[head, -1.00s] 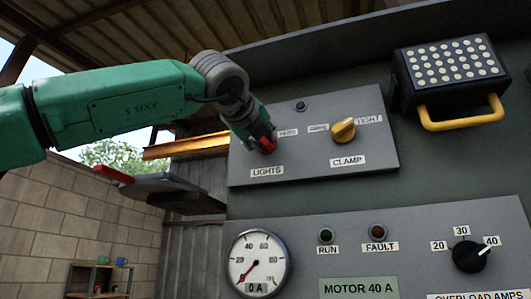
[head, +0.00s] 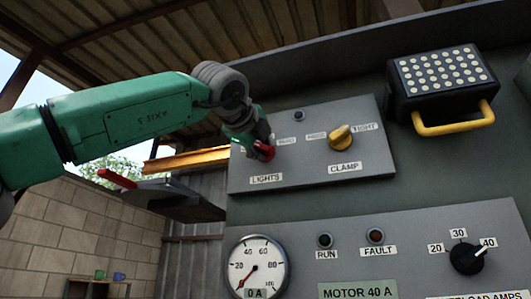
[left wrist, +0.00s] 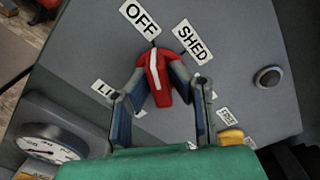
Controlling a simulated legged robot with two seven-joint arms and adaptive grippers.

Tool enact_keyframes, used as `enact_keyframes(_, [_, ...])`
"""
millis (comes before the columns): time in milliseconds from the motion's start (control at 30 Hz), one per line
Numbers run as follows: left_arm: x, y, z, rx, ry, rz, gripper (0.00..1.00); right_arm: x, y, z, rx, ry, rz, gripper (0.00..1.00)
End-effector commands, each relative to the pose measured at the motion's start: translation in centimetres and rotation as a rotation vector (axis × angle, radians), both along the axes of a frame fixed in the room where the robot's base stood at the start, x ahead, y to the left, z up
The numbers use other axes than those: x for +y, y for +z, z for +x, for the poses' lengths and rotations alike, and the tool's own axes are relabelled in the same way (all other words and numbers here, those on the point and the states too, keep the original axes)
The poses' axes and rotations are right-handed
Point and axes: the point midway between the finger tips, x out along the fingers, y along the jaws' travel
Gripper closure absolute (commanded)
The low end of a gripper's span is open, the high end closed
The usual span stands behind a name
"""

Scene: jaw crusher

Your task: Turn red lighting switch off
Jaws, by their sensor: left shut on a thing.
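The red lighting switch (head: 264,152) is a red knob above the LIGHTS label (head: 266,178) on the grey upper panel. My left gripper (head: 258,148) reaches it from the left and hides part of it. In the left wrist view, the red switch (left wrist: 157,80) sits between the two fingers of my left gripper (left wrist: 158,72), which are shut on its sides. Its white line points up toward the OFF label (left wrist: 140,17), near the gap beside the SHED label (left wrist: 191,40). My right gripper is not in view.
A yellow CLAMP knob (head: 341,137) is to the right on the same panel. A black lamp box with a yellow handle (head: 453,119) sticks out at the upper right. Below are a gauge (head: 256,267), RUN and FAULT lamps and a black overload dial (head: 467,258).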

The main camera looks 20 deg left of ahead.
Motion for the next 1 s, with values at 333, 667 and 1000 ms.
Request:
enact_keyframes(333, [0.3, 0.3, -0.1, -0.006, 0.002, -0.003, 0.65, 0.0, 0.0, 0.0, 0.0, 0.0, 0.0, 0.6])
enact_keyframes(667, [0.1, 0.0, -0.4, -0.001, 0.0, 0.0, 0.65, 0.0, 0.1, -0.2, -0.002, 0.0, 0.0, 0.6])
enact_keyframes(1000, [0.5, 0.2, -7.0, -0.005, 0.001, 0.001, 0.65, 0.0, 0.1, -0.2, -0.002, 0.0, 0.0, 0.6])
